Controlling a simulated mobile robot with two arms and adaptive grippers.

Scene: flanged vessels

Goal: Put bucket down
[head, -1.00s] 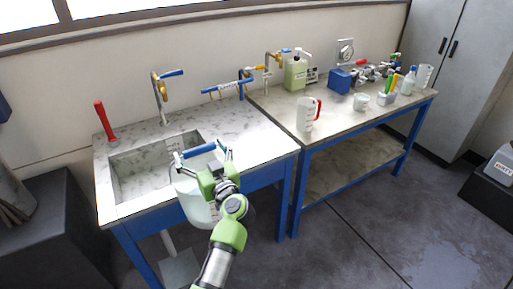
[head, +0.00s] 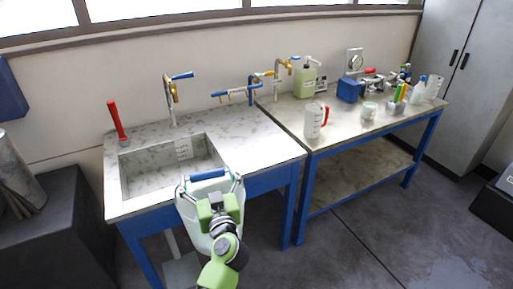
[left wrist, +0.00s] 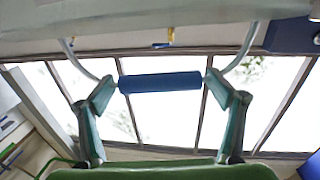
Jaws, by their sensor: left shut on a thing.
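My left gripper (head: 211,182) is shut on the blue grip of the bucket's handle. The blue grip also shows between the fingers in the left wrist view (left wrist: 160,82), with the wire bail running up from both its ends. The pale, translucent bucket (head: 190,221) hangs in front of the sink bench's front edge, partly hidden by my gripper and arm. It looks roughly upright. I cannot tell whether it touches the bench. My right gripper is not in view.
The sink (head: 150,182) is empty, with a brass tap (head: 170,95) behind it and a red lever (head: 116,122) at left. Its bench top is clear to the right. A jug (head: 314,121) and bottles stand on the neighbouring bench (head: 340,134). Open floor (head: 340,245) lies front right.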

